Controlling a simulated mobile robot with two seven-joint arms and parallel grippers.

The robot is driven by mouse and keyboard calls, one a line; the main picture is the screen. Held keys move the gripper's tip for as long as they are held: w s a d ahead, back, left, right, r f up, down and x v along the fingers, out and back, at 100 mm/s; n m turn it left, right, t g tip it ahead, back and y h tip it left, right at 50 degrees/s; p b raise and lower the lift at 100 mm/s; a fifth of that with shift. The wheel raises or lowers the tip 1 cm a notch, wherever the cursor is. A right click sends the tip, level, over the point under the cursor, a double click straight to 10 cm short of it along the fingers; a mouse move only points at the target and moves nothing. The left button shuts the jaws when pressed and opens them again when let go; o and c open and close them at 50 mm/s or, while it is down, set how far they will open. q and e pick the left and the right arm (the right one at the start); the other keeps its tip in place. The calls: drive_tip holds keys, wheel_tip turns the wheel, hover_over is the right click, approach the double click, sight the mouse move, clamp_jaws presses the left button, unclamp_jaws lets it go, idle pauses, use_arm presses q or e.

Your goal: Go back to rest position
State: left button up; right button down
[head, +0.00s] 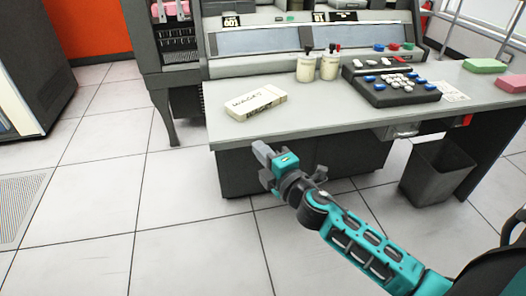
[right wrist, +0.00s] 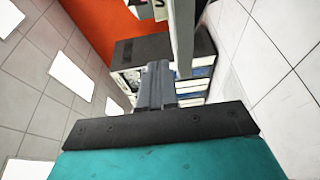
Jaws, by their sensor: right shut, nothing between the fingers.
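My right gripper (head: 265,165) is in the lower middle of the head view, in front of the desk's front edge and over the floor. Its teal arm comes in from the lower right. Its fingers are together and hold nothing; in the right wrist view the shut fingers (right wrist: 157,85) point toward a dark cabinet (right wrist: 140,50). My left gripper does not show in the head view.
The grey desk (head: 330,122) carries a white labelled box (head: 255,103), two jars (head: 306,68), a black button panel (head: 390,84) and pink and green blocks (head: 485,66). A waste bin (head: 438,170) stands below at right.

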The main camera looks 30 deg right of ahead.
drive_tip(key=shift+s, duration=0.25)
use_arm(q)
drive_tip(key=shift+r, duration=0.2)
use_arm(e)
drive_tip(key=s+a+f+m+g+y, duration=0.1)
drive_tip(key=s+a+f+m+g, duration=0.4)
drive_tip(key=s+m, duration=0.3)
drive_tip(key=s+a+f+m+g+y, duration=0.1)
drive_tip(key=s+a+f+m+g, duration=0.1)
drive_tip(key=s+a+f+m, duration=0.45)
use_arm(q)
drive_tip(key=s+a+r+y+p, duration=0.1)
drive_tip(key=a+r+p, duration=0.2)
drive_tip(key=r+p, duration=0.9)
drive_tip(key=p, duration=0.4)
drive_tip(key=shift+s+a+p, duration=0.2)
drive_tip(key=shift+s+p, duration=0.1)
drive_tip(key=shift+p, duration=0.1)
use_arm(e)
drive_tip(key=s+d+r, duration=0.1)
drive_tip(key=s+r, duration=0.1)
drive_tip(key=r, duration=0.3)
drive_tip(key=s+d+r+m+h, duration=0.1)
drive_tip(key=s+d+r, duration=0.1)
drive_tip(key=r, duration=0.3)
drive_tip(key=shift+s+d+r, duration=0.15)
drive_tip(key=shift+d+r, duration=0.1)
drive_tip(key=shift+d, duration=0.05)
